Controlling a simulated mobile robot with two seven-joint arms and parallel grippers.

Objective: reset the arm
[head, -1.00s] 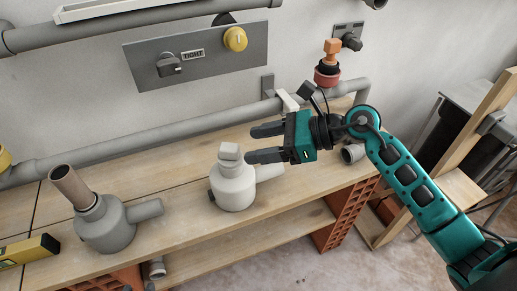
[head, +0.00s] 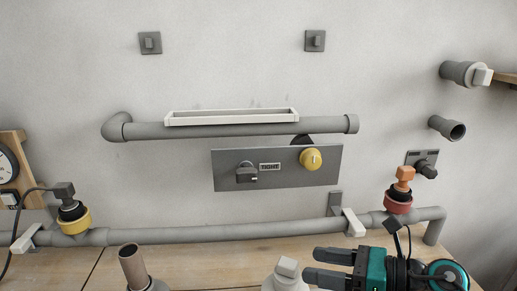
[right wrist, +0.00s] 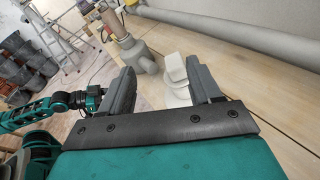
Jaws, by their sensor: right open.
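My right gripper (head: 316,265) is at the bottom right of the head view, open and empty, its two dark fingers pointing left. Just left of the fingertips is the pale cap of a whitish fitting (head: 285,278), cut off by the lower edge. In the right wrist view the open fingers (right wrist: 160,85) spread apart, and the whitish fitting (right wrist: 174,70) shows beyond and between them, with no visible grip on it. A teal arm, which looks like my left one, ends in a gripper (right wrist: 94,98) at the left of the right wrist view; its fingers are not clear.
A grey fitting with a brown tube (head: 132,265) stands on the wooden bench (head: 215,265). A wall pipe (head: 200,235) runs behind, carrying a yellow-collared valve (head: 74,218) and a red-collared one (head: 399,201). A grey panel (head: 220,180) and a white tray (head: 232,116) are above.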

